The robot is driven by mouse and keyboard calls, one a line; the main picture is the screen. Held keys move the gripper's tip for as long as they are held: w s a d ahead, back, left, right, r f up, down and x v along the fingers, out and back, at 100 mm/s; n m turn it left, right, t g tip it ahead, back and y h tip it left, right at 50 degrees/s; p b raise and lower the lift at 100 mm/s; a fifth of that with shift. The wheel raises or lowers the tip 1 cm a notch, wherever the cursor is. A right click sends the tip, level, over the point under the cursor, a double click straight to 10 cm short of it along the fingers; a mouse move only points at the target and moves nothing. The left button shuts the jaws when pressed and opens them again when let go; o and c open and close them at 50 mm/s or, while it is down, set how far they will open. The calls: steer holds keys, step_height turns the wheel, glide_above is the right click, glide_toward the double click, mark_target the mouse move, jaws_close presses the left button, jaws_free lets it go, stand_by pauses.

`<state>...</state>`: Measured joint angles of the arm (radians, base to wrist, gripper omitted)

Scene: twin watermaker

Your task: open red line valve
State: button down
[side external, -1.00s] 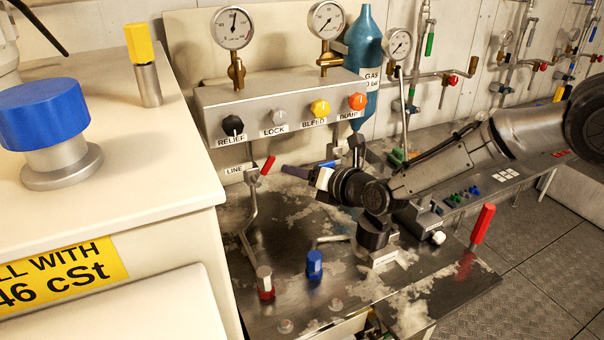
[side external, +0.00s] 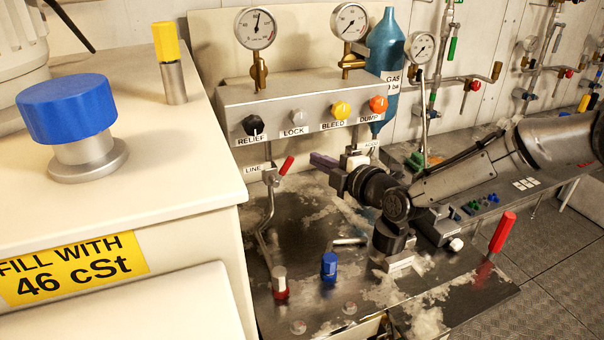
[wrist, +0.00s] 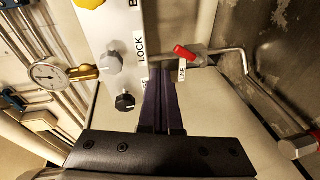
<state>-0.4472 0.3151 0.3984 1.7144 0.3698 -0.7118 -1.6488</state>
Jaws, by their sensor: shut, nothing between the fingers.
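The red line valve has a short red handle (side external: 287,165) at the top of a bent metal pipe, beside the LINE label (side external: 256,167). The handle tilts up to the right. It also shows in the wrist view as a red lever (wrist: 184,53), ahead and right of the fingertips. My gripper (side external: 318,160) is to the right of the handle in the side view, apart from it. In the wrist view its dark purple fingers (wrist: 161,72) are together with nothing between them, pointing toward the panel and LINE label.
A grey panel (side external: 235,100) with RELIEF, LOCK, BLEED and DUMP knobs is behind the valve. A blue-capped fitting (side external: 329,266) and a red-collared fitting (side external: 280,285) stand on the worn bench. A larger red lever (side external: 502,232) is at the right. A cream cabinet (side external: 120,210) is at left.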

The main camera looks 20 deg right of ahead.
mark_target(281, 169)
steer(key=d+f+n+t, duration=0.2)
steer(key=f+n, duration=0.4)
steer(key=n, duration=1)
steer(key=d+f+n+t, duration=0.25)
steer(key=f+n, duration=0.35)
steer(key=n, duration=0.9)
steer(key=w+a+r, duration=0.3)
steer(key=w+a, duration=0.2)
steer(key=w, duration=0.4)
steer(key=shift+r+g+y, duration=0.2)
steer(key=shift+g+y, duration=0.1)
steer(key=shift+g, duration=0.15)
